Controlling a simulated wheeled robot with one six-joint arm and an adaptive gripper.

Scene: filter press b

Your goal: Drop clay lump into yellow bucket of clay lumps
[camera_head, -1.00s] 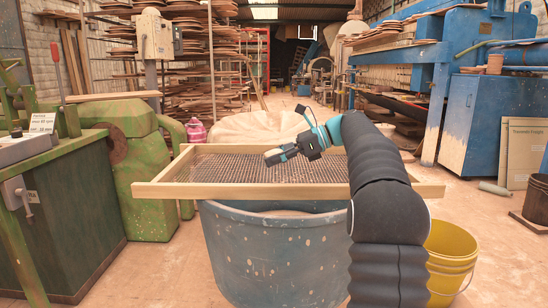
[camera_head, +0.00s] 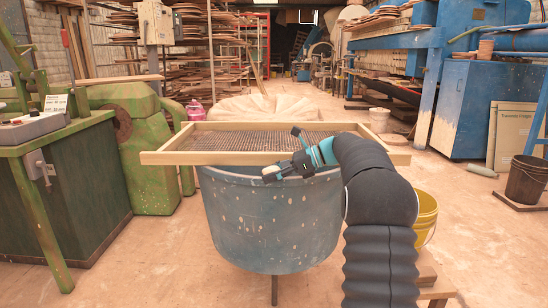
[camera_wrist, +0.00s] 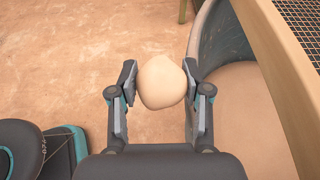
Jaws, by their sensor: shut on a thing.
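My gripper (camera_wrist: 160,85) is shut on a pale tan clay lump (camera_wrist: 161,82), which sits between its two fingertips in the wrist view. In the head view my gripper (camera_head: 276,172) is in front of the blue tub, just below the sieve frame's front edge, and the clay lump (camera_head: 270,175) shows small at its tip. The yellow bucket (camera_head: 427,216) stands to the right of the tub, partly hidden behind my arm. Its inside and contents cannot be seen.
A wooden-framed sieve (camera_head: 200,157) lies across the large blue tub (camera_head: 265,225). A green machine (camera_head: 135,150) and a dark-sided bench (camera_head: 75,200) stand at left. A dark bucket (camera_head: 527,180) is at far right. The floor between the tub and right wall is mostly clear.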

